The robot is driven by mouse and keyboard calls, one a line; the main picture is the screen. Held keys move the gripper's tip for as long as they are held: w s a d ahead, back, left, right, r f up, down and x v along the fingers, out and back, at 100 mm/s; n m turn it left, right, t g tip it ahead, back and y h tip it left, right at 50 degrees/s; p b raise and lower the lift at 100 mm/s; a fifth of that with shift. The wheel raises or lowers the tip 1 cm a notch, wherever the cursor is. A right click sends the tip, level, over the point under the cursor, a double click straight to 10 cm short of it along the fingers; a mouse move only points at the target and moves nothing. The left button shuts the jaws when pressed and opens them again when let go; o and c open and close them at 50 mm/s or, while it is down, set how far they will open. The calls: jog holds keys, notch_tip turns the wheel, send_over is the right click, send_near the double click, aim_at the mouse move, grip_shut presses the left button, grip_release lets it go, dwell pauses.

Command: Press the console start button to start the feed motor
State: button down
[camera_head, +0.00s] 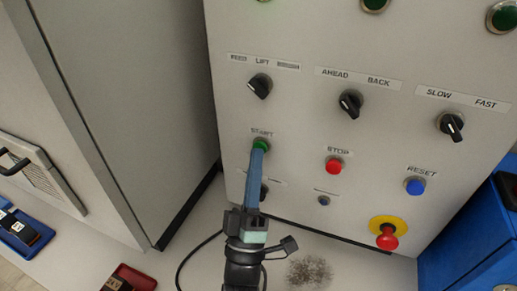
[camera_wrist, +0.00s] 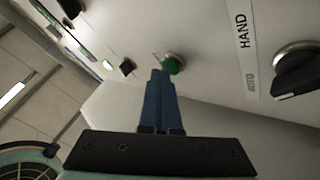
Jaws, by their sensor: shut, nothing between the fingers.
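The console (camera_head: 300,120) is a light grey panel facing me. Its green start button (camera_head: 260,145) sits under the START label, left of the red STOP button (camera_head: 334,166). My gripper (camera_head: 259,152) is shut and empty, its blue fingers pointing up at the start button, with the tips overlapping its lower edge. In the wrist view the green button (camera_wrist: 174,64) shows just beyond the fingertips (camera_wrist: 160,74), slightly right of them. I cannot tell whether the tips touch it or whether it is pushed in.
Black selector knobs (camera_head: 350,102) sit above the buttons. A blue RESET button (camera_head: 414,186) and a red emergency stop (camera_head: 387,236) on yellow are to the right. A grey cabinet (camera_head: 125,90) stands at left, a blue box (camera_head: 475,245) at lower right. A black cable (camera_head: 190,260) lies below.

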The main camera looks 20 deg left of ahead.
dwell(0.5)
jog(key=shift+s+p, duration=0.3)
jog(key=shift+s, duration=0.5)
jog(key=shift+s, duration=0.1)
jog(key=s+p, duration=0.2)
jog(key=s, duration=0.2)
jog(key=shift+s+a, duration=0.1)
jog(key=shift+s, duration=0.3)
dwell(0.4)
